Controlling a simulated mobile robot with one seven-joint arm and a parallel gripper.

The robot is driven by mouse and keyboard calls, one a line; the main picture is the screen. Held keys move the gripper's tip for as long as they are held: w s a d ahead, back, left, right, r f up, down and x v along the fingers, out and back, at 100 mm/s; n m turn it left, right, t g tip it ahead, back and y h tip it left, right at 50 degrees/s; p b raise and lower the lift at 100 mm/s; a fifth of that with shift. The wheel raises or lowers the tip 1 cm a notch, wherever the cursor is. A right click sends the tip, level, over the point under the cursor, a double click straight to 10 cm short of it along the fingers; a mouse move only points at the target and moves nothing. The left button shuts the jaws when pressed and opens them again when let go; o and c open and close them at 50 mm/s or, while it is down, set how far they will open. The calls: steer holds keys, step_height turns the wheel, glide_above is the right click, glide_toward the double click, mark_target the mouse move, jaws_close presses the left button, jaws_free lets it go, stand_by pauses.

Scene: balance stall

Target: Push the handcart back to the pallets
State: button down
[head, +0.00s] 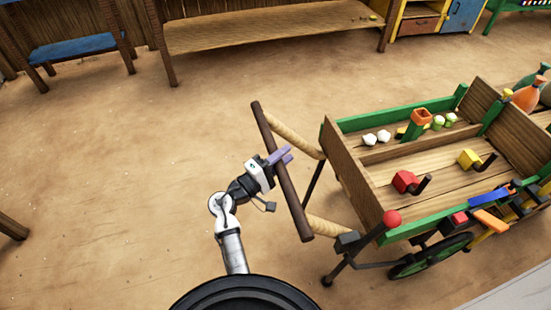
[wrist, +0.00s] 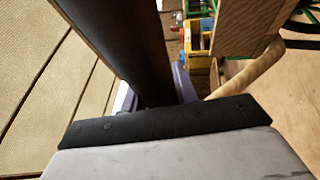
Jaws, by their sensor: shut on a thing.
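The handcart (head: 357,182) stands at the right in the head view, a wooden cart with green rails and a green wheel. Its dark push bar (head: 291,195) sticks out to the left on two pale curved arms. My gripper (head: 281,157) is shut on the push bar, its purple fingers around the bar's middle. In the wrist view the dark push bar (wrist: 125,40) runs between the purple fingers (wrist: 183,82). I cannot make out any pallets for sure.
The cart carries red and yellow blocks, white balls and bottles (head: 526,96). A long wooden table (head: 270,34) and a blue-topped bench (head: 72,47) stand at the back. A red-knobbed lever (head: 391,219) sits at the cart's near corner.

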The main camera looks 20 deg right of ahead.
steer(key=shift+s+d, duration=0.1)
steer(key=shift+d, duration=0.15)
steer(key=c, duration=1.1)
jaws_free()
steer(key=shift+d, duration=0.15)
steer(key=shift+a, duration=0.2)
steer(key=b+v, duration=0.4)
steer(key=v, duration=0.9)
steer(key=shift+a, duration=0.3)
steer(key=shift+f, duration=0.15)
